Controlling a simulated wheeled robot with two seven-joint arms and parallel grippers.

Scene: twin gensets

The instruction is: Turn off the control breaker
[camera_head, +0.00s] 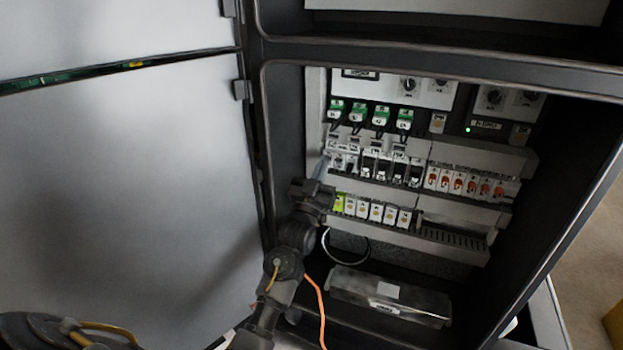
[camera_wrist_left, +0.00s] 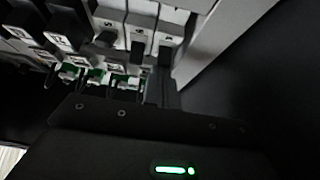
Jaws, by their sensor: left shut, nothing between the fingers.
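A row of breakers (camera_head: 375,165) runs across the middle rail inside the open cabinet, with white bodies and dark toggles. I cannot read which one is the control breaker. My left gripper (camera_head: 321,167) is shut and empty, with its tips at the left end of this row. In the left wrist view, the fingers (camera_wrist_left: 160,90) are close to the white breakers (camera_wrist_left: 140,25) and their dark toggles. Whether the fingers touch a toggle I cannot tell. My right gripper does not show.
Green-topped plugs (camera_head: 380,116) sit above the breakers. Orange-marked modules (camera_head: 472,184) continue the row to the right. Yellow and white terminals (camera_head: 375,210) lie below. The open cabinet door (camera_head: 130,190) stands left of my arm. A grey box (camera_head: 390,296) lies on the cabinet floor.

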